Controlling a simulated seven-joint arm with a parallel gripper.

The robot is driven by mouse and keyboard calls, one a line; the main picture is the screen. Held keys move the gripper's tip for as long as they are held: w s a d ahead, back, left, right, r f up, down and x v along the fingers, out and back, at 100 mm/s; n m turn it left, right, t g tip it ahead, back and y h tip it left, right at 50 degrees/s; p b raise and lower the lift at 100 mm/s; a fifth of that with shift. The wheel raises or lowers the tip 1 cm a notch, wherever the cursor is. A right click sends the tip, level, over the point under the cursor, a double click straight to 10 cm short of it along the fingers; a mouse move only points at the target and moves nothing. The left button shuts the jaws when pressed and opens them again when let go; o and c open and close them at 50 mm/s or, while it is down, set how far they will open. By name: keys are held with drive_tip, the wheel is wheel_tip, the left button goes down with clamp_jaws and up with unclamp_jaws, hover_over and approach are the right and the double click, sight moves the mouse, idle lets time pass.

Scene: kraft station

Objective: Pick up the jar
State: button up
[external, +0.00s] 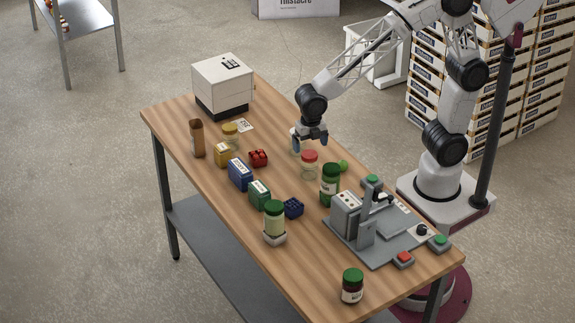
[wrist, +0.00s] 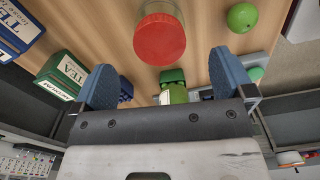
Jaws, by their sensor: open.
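Several jars stand on the wooden table. A clear jar with a red lid (external: 309,160) is close to my gripper (external: 311,143), slightly nearer the camera and below the fingers in the picture. In the wrist view this red-lidded jar (wrist: 161,38) is just beyond the fingertips, near the middle. My gripper (wrist: 162,62) is open with its blue fingers apart and nothing held. A dark jar with a green lid (external: 329,186) stands beside the red-lidded one.
Blue (external: 240,174), green (external: 259,193) and yellow boxes (external: 222,155) line the left. A grey fixture (external: 375,230) fills the right; a white box (external: 223,84) stands at the back.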

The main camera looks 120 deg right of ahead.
sight(309, 154)
drive_tip(key=shift+f, duration=0.1)
drive_tip(key=shift+f, duration=1.2)
drive_tip(key=shift+f, duration=0.1)
drive_tip(key=shift+f, duration=2.5)
drive_tip(key=shift+c, duration=0.5)
drive_tip(key=c, duration=1)
drive_tip(key=shift+r, duration=0.15)
drive_tip(key=shift+r, duration=4.9)
